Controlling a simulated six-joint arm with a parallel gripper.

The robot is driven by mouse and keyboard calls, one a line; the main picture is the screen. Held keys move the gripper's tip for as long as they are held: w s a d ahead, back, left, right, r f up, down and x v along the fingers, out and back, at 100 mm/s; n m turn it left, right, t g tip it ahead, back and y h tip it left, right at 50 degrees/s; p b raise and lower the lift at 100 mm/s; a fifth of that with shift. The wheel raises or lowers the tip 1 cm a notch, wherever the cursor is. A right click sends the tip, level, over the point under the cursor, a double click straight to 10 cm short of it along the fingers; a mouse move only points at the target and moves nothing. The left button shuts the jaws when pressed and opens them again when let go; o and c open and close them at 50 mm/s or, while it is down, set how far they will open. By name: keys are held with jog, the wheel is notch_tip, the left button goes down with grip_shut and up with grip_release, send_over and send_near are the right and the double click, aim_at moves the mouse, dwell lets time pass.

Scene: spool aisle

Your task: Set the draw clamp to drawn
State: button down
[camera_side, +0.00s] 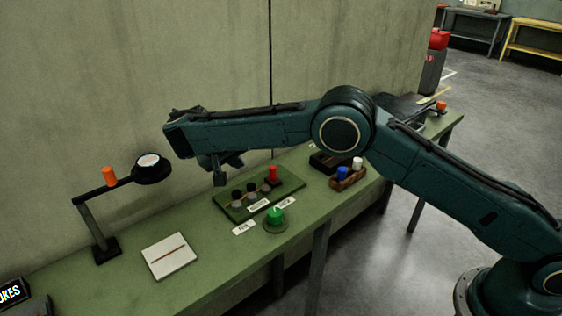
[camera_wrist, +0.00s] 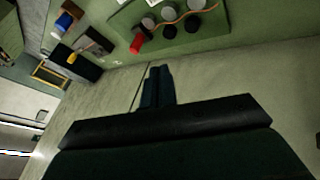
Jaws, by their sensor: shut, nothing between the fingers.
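A green board (camera_side: 236,207) on the bench carries several dark round posts (camera_side: 251,187) and an upright red handle (camera_side: 272,173). In the wrist view the board (camera_wrist: 118,20) is at the top, with the red handle (camera_wrist: 137,43) and an orange strand (camera_wrist: 205,10) running by the round posts. The red handle may be the draw clamp; its setting cannot be read.
A wooden holder (camera_side: 346,183) with blue and white pieces stands right of the board. A black lamp (camera_side: 152,168) with an orange piece on its arm and a white booklet (camera_side: 169,256) are at left. The wall is close behind. The bench between booklet and board is clear.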

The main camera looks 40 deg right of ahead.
jog(key=shift+a+f, duration=0.2)
jog(key=shift+f, duration=0.15)
jog(key=shift+d+f, duration=0.1)
send_over(252, 189)
jog(key=f, duration=0.7)
jog(key=shift+a+f, duration=0.25)
jog(key=shift+a, duration=0.05)
jog(key=shift+d+f, duration=0.1)
jog(key=shift+d, duration=0.3)
jog(key=shift+s+d, duration=0.2)
jog(key=shift+d, duration=0.65)
jog(key=shift+s+d, duration=0.2)
jog(key=shift+d, duration=0.6)
